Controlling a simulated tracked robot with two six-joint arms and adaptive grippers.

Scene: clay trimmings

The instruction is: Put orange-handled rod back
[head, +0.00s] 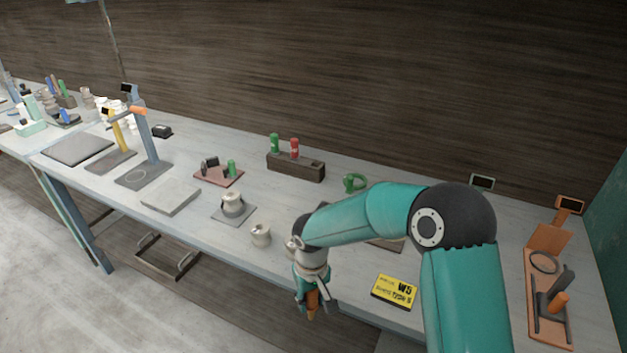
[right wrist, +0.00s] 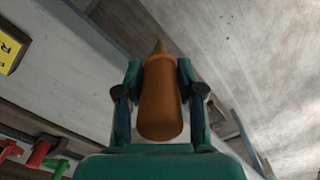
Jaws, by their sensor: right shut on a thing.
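My right gripper (head: 311,304) is low at the front edge of the bench, pointing down. It is shut on the orange-handled rod (right wrist: 160,98). In the right wrist view the orange handle lies between the two fingers (right wrist: 160,90), with a tan pointed tip beyond. A dark wooden block (head: 294,170) stands at the back of the bench, well away from the gripper. A green handle (head: 274,143) and a red handle (head: 294,148) stand upright in its left part. The right part of its top shows no handle. My left gripper is not in view.
A yellow card (head: 395,291) lies right of the gripper. A green ring-shaped thing (head: 354,182) is right of the block. An orange board (head: 545,295) with tools is at the far right.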

